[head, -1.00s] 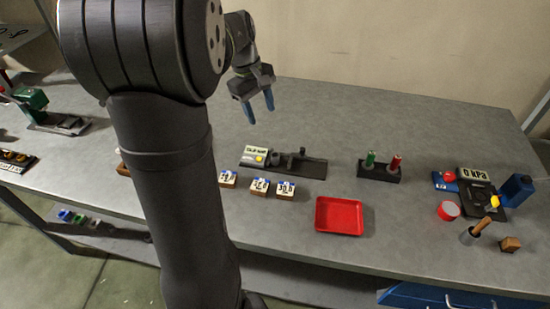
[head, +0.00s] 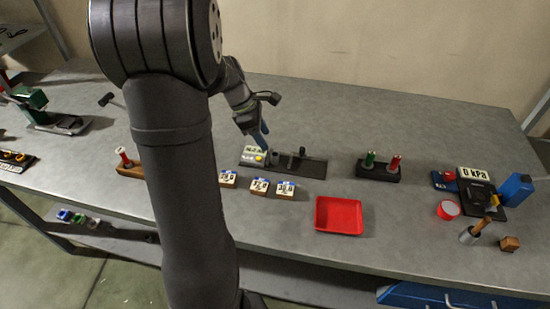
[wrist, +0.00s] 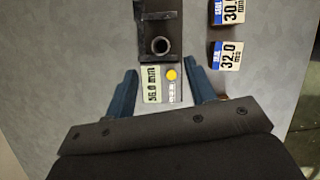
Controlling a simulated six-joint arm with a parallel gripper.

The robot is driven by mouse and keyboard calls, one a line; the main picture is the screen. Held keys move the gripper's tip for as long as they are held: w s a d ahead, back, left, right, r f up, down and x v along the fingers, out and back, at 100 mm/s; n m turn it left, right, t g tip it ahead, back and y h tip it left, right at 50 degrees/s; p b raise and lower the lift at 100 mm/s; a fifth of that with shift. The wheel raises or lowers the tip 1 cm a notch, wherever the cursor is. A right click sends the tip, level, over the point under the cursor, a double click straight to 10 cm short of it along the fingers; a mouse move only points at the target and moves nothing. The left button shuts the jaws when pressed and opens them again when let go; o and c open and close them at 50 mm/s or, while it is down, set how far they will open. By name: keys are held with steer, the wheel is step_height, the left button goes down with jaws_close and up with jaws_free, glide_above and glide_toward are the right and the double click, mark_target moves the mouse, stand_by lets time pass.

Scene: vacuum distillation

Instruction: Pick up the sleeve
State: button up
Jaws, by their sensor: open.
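A dark hollow round piece (wrist: 160,46), which looks like the sleeve, stands upright on the black measuring base (wrist: 154,14). In the head view a short dark cylinder (head: 276,158) stands on the same base (head: 315,169), beside a taller post. My gripper (wrist: 162,82) is open and empty, its blue fingers on either side of the base's digital display (wrist: 152,84). The round piece lies just beyond the fingertips in the wrist view. In the head view my gripper (head: 263,142) is above the display end, partly overlapping it.
Labelled blocks (head: 260,187) stand in a row in front of the base. A red tray (head: 339,215) is to their right. A black rack (head: 378,171) holds a green and a red piece. A gauge (head: 479,190) stands far right. The table behind the base is clear.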

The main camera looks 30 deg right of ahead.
mark_target(275, 154)
steer(key=x, duration=0.7)
steer(key=shift+s+d+f, duration=0.1)
steer(key=shift+s+f, duration=0.1)
steer(key=shift+f, duration=0.05)
steer(key=shift+c, duration=0.2)
jaws_close()
